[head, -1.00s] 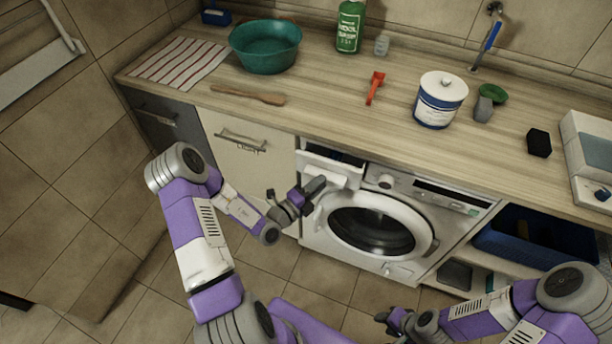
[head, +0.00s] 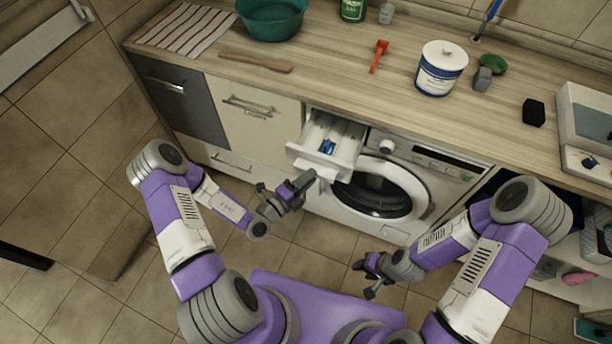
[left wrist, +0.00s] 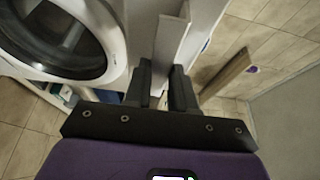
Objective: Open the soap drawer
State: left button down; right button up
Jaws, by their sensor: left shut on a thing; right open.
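The white soap drawer (head: 331,143) is pulled well out of the upper left of the washing machine (head: 388,190). Its inside shows, with a small blue part in it. My left gripper (head: 308,181) is at the drawer's front. In the left wrist view its two fingers (left wrist: 172,95) are shut on the edge of the drawer front (left wrist: 170,50). My right gripper (head: 365,277) is open and empty, low in front of the machine, apart from it.
The wooden counter (head: 330,80) runs above the machine, with a white and blue tub (head: 441,68), a red scoop (head: 379,55) and a teal basin (head: 272,18) on it. Cabinets with bar handles (head: 247,107) stand left of the drawer. The tiled floor in front is clear.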

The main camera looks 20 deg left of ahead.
pick_arm(q)
jog(key=shift+s+f, duration=0.15)
jog(key=shift+f, duration=0.15)
jog(key=c, duration=1.2)
grip_release()
jog(key=shift+c, duration=0.2)
jog(key=shift+o, duration=1.2)
jog(key=shift+r, duration=0.1)
jog(key=p+v, duration=0.1)
jog(key=v, duration=0.6)
jog(key=shift+s+a, duration=0.15)
